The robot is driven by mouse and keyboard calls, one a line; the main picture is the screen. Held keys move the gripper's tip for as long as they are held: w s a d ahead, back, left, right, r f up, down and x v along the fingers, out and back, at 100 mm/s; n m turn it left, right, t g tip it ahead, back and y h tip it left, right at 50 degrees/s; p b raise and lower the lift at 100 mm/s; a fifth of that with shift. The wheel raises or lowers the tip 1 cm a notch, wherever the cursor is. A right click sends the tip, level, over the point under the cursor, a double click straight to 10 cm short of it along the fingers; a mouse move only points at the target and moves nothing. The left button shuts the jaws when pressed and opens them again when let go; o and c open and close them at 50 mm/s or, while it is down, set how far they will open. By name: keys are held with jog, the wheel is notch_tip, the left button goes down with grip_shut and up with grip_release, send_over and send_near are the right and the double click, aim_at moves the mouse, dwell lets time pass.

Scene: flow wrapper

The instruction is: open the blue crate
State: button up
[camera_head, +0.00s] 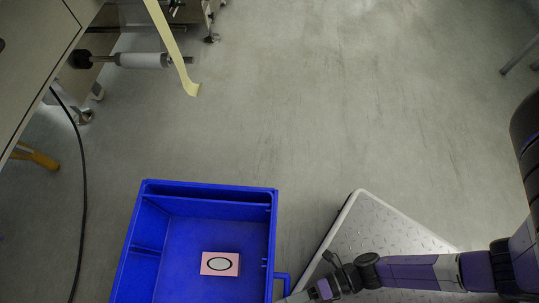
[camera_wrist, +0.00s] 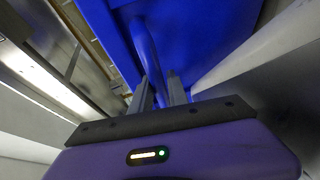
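The blue crate (camera_head: 146,240) stands at the bottom of the head view, and I see down into it. A blue bar-like handle (camera_head: 283,277) sticks out from its right side. In the wrist view the crate's blue wall (camera_wrist: 210,40) fills the top, with the handle (camera_wrist: 145,45) running down from it. My gripper (camera_wrist: 160,88) is at the handle, its two grey fingers apart on either side of the bar. A narrow gap seems to show beside the bar. In the head view my gripper is at the bottom edge, right of the crate, its fingertips hard to make out.
A pink box with an oval mark (camera_head: 220,264) lies in the crate. A pale dimpled platform (camera_head: 372,232) is to the right, under my arm. A machine with a roller (camera_head: 143,60) and hanging yellow strip (camera_head: 178,55) is at upper left. The middle floor is clear.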

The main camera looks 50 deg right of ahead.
jog(key=shift+o, duration=1.3)
jog(key=shift+s, duration=0.1)
jog(key=p+v, duration=0.1)
jog(key=v, duration=0.6)
jog(key=shift+s+d+p, duration=0.2)
jog(key=shift+d+p, duration=0.05)
jog(key=shift+p, duration=0.1)
